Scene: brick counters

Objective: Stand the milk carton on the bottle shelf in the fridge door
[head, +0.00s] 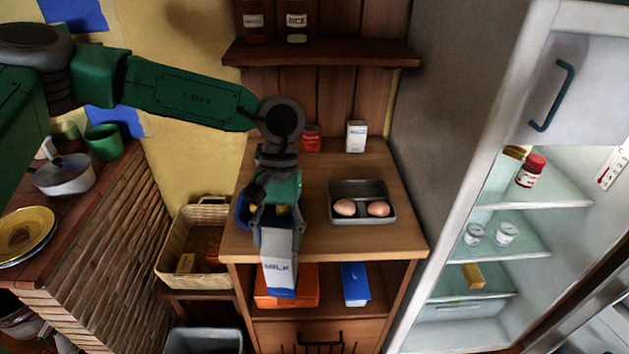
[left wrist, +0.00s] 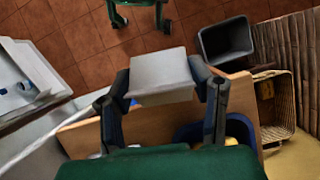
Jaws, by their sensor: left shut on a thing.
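My left gripper (head: 278,238) is shut on the milk carton (head: 279,272), a white carton with blue marking. It holds the carton in the air in front of the wooden cabinet, top end away from the fingers unclear. In the left wrist view the carton (left wrist: 161,76) is a pale grey block between the two dark fingers. The fridge (head: 500,120) stands open at the right, with its glass shelves showing. A pale part at the lower right edge may be its door; I cannot make out the bottle shelf. My right gripper is not in view.
A metal tray with two eggs (head: 345,207) and a blue bowl (head: 245,212) are on the cabinet top (head: 315,240). An orange box (head: 300,290) and a blue box (head: 355,283) sit below. A wicker basket (head: 175,245) is at left. A red-lidded jar (head: 531,171) is in the fridge.

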